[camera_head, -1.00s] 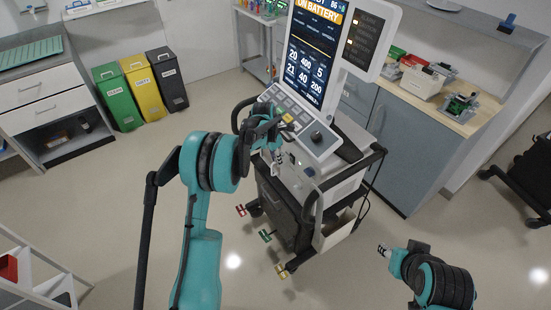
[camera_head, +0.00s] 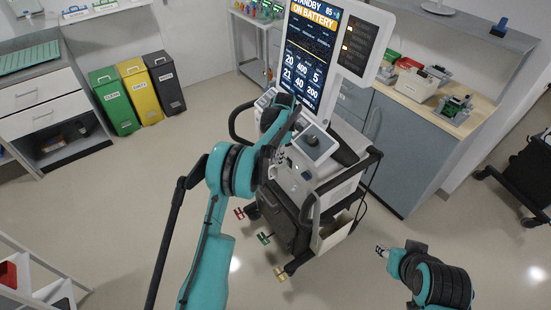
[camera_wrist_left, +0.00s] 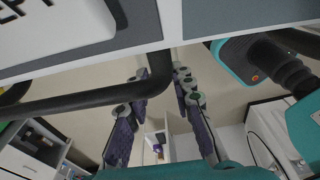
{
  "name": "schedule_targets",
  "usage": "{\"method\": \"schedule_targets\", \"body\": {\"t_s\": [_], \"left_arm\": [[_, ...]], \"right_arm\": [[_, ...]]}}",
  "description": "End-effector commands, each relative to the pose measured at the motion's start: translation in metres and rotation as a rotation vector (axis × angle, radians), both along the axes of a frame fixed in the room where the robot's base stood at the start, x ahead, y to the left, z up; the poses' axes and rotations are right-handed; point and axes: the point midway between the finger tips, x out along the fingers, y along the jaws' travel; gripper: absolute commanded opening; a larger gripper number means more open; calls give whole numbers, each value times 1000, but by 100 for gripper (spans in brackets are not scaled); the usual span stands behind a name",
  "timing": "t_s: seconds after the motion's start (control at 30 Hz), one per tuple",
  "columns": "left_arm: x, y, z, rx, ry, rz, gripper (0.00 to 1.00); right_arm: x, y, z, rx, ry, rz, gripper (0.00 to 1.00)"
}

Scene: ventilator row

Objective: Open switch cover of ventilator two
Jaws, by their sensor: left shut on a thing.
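The ventilator (camera_head: 312,50) stands mid-view on its cart, its lit screen reading "STANDBY ON BATTERY". I cannot make out a switch cover on it; my left arm hides part of its keypad and left side. My left gripper (camera_head: 281,157) is at the ventilator's left front, its tips small and partly hidden. In the left wrist view its two purple-padded fingers (camera_wrist_left: 160,82) converge with a black handle bar (camera_wrist_left: 80,105) between their tips, and they are shut on it as far as I can see. My right gripper (camera_head: 383,252) is at lower right, away from the ventilator; its opening is too small to tell.
Green, yellow and black bins (camera_head: 140,95) stand at the back left beside a drawer cabinet (camera_head: 50,105). A counter (camera_head: 425,105) with boxes is behind the ventilator on the right. Floor in front is clear.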

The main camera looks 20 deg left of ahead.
Motion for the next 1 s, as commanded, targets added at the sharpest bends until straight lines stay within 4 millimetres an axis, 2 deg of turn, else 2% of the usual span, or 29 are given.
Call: {"method": "schedule_targets", "body": {"t_s": [0.1, 0.13, 0.2, 0.47, 0.6, 0.77, 1.0], "left_arm": [[0, 0, -1, -1, 1, -1, 0], [0, -1, -1, -2, 1, -1, 29], [0, 0, -1, -1, 1, -1, 45], [0, 0, -1, -1, 0, 0, 45], [1, -1, 7, -1, 0, 0, 45], [3, -4, 35, -1, 0, 0, 45], [9, -8, 86, -1, 0, 0, 45]], "right_arm": [[0, 0, 0, 0, 0, 0, 40], [0, 0, 0, 0, 0, 0, 40], [0, 0, 0, 0, 0, 0, 40], [0, 0, 0, 0, 0, 0, 40], [0, 0, 0, 0, 0, 0, 40], [0, 0, 0, 0, 0, 0, 40], [0, 0, 0, 0, 0, 0, 40]]}}
